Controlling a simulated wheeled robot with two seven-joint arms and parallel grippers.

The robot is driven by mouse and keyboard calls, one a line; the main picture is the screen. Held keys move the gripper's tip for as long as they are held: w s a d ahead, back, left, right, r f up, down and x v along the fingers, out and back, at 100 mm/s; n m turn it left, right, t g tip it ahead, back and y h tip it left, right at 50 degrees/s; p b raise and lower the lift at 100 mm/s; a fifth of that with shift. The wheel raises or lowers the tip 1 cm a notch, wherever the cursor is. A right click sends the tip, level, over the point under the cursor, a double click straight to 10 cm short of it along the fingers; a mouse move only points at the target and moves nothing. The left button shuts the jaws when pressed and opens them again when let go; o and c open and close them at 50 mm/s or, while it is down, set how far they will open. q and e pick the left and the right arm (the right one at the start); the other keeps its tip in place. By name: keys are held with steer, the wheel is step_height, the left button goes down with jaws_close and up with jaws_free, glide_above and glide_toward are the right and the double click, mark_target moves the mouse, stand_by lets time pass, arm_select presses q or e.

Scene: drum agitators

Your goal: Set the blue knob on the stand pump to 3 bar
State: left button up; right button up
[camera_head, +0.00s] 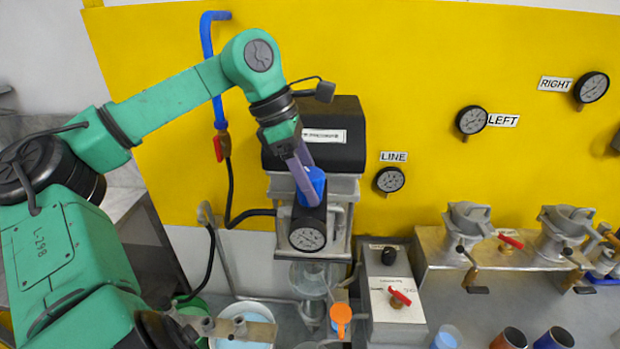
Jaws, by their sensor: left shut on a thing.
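The stand pump (318,150) stands against the yellow wall panel, with a black top housing and a pale metal frame. The gauge's needle is too small to read. My left gripper (305,180) reaches down from the upper left and is shut on the blue knob, its fingers hiding part of it.
A grey control box (390,300) with a red lever stands right of the pump. An orange-topped item (341,314) and a bucket (245,322) stand below. Two metal drum agitators (468,225) are on the right bench. A LINE gauge (389,180) hangs on the wall.

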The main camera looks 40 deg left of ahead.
arm_select(q)
steer(key=o, duration=1.4)
steer(key=shift+c, duration=0.2)
steer(key=b+v, duration=0.1)
steer(key=v, duration=1.3)
steer(key=shift+r, duration=0.3)
